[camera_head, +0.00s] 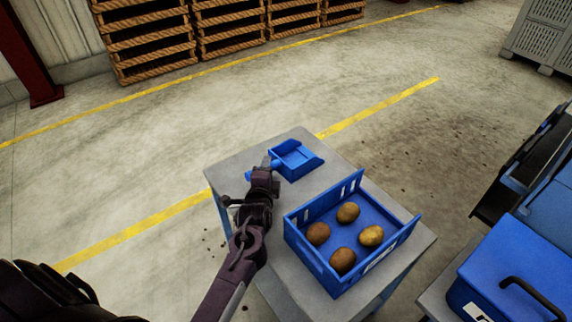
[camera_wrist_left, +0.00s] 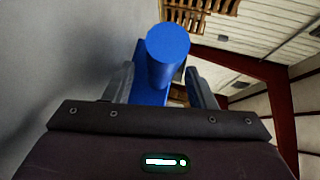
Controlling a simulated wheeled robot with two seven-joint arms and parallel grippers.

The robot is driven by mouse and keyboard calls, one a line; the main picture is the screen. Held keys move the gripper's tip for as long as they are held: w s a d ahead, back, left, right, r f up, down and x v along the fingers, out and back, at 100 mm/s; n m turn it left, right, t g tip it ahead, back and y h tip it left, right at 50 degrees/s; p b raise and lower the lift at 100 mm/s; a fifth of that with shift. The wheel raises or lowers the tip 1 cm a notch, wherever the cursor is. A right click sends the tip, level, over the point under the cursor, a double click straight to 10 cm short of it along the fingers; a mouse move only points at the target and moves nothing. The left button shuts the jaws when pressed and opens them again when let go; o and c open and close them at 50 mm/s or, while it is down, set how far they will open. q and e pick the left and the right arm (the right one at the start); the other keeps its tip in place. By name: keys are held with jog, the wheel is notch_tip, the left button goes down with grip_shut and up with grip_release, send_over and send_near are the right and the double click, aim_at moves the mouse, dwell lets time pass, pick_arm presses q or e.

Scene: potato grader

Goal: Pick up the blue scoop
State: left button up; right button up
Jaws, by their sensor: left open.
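The blue scoop (camera_head: 295,159) lies on the grey table at its far end, with its pan to the right and its handle pointing left toward my gripper. My left gripper (camera_head: 267,168) is at the handle. In the left wrist view the round end of the blue scoop's handle (camera_wrist_left: 167,45) shows between the two fingers of my left gripper (camera_wrist_left: 160,88), which are open. I cannot tell whether a finger touches the handle. The gripper hides part of the handle in the head view. My right gripper is not in view.
A blue crate (camera_head: 321,269) with several potatoes (camera_head: 347,212) stands on the grey table (camera_head: 232,158), close to the right of my left arm. A blue bin with a black handle (camera_head: 512,262) is at the lower right. Wooden crates (camera_head: 150,42) stand far back. The floor left of the table is clear.

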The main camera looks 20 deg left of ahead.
pick_arm(q)
jog(key=shift+w+a+f, duration=0.1)
jog(key=shift+w, duration=0.35)
grip_shut()
